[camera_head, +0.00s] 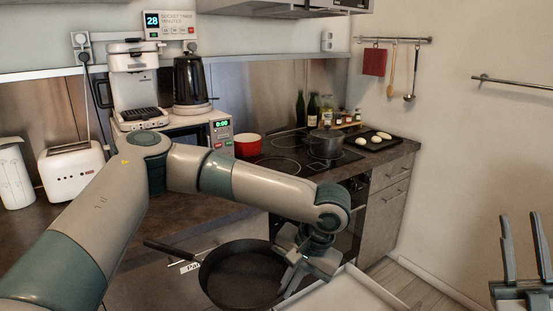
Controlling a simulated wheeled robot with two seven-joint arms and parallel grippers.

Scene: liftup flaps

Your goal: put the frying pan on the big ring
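The black frying pan (240,274) is low at the bottom centre, in front of the cabinet fronts, with its handle pointing left. My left gripper (297,268) is at the pan's right rim and looks shut on it; the fingertips are partly hidden. The dark cooktop (295,152) is on the counter behind my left arm. A big ring (277,165) shows bare at its front left. My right gripper (525,252) is at the lower right edge, its two fingers pointing up, apart and empty.
A dark tray (376,142) with pale food is further right. A pale open tray or drawer (350,291) is below my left gripper. Bottles (313,109) stand behind.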

